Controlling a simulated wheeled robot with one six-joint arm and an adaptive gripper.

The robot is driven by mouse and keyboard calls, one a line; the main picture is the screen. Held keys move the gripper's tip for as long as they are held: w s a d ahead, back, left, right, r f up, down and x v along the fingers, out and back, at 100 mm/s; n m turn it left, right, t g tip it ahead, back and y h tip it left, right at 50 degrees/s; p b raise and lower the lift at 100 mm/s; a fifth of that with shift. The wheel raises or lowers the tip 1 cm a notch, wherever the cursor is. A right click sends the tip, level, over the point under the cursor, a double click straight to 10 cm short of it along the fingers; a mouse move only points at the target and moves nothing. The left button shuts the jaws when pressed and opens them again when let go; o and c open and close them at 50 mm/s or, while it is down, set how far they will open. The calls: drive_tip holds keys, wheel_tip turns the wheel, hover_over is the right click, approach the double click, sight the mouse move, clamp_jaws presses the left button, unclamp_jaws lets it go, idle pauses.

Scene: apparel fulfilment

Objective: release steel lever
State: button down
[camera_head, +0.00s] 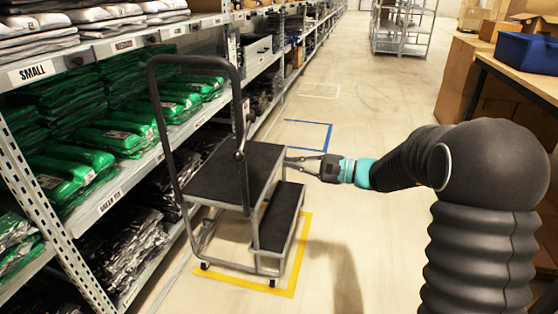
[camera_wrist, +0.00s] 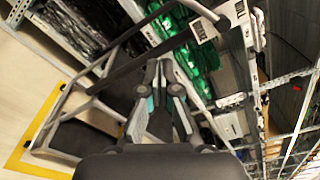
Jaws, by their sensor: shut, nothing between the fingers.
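A rolling step stool with black treads (camera_head: 237,172) and a grey metal frame stands beside the shelving, with a tall dark hoop handle (camera_head: 152,110). A small metal fitting (camera_head: 240,150) sits low on the handle's right post; I cannot tell for sure whether it is the steel lever. My gripper (camera_head: 287,160) is to the right of this post, beside the top tread and above the lower step. In the wrist view my gripper (camera_wrist: 161,64) has its fingers together and empty, with the stool's frame behind them. Contact with the stool cannot be made out.
Shelving with green bagged garments (camera_head: 125,135) and dark packs (camera_head: 120,240) runs along the left. Yellow floor tape (camera_head: 290,285) borders the stool. A blue tape outline (camera_head: 328,135) lies behind. A table with a blue bin (camera_head: 527,52) and cartons are at right. The aisle floor between is clear.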

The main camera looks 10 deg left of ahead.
sight(245, 137)
drive_tip(key=s+a+r+p, duration=0.1)
drive_tip(key=s+a, duration=0.1)
drive_tip(key=a, duration=0.8)
drive_tip(key=shift+r, duration=0.35)
